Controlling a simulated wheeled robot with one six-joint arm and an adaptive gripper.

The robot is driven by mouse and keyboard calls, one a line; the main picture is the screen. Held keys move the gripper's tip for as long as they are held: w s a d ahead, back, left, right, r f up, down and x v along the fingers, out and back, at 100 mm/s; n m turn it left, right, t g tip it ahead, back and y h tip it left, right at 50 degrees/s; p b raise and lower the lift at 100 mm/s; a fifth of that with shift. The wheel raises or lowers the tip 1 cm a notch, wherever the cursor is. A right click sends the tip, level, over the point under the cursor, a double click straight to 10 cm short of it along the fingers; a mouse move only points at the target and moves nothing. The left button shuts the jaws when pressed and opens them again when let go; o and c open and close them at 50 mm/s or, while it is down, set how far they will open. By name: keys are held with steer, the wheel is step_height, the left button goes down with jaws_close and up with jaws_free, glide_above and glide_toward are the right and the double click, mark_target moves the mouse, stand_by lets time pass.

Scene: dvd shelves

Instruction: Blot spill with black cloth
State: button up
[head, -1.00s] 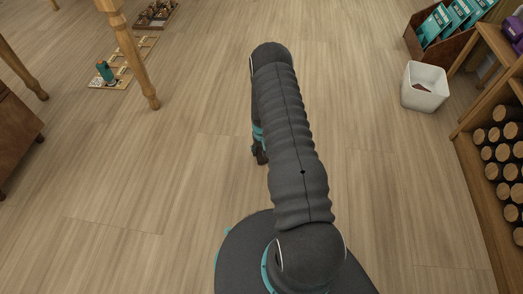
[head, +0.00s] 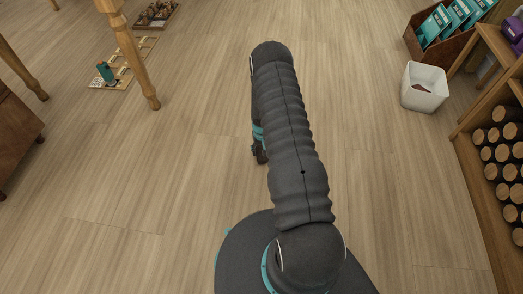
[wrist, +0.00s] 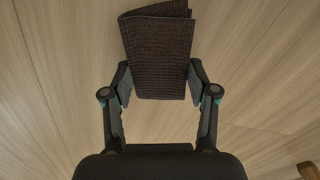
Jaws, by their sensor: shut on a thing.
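The black cloth (wrist: 158,50) is a folded, dark woven piece in the upper middle of the wrist view. My gripper (wrist: 160,82) is shut on its near end, with one finger at each side. In the head view my gripper (head: 259,155) shows only in part beside my arm, above the floor, and the cloth is hidden there. I see no spill in either view.
The wooden floor (head: 400,170) is clear around my arm. A white bin (head: 424,87) stands at the right by a shelf of round logs (head: 502,165). A crate of teal packets (head: 440,24) is at the top right. A wooden table leg (head: 135,62) stands at the left near a tray (head: 124,62).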

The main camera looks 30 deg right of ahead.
steer(key=shift+r+p, duration=1.15)
steer(key=shift+r, duration=1.5)
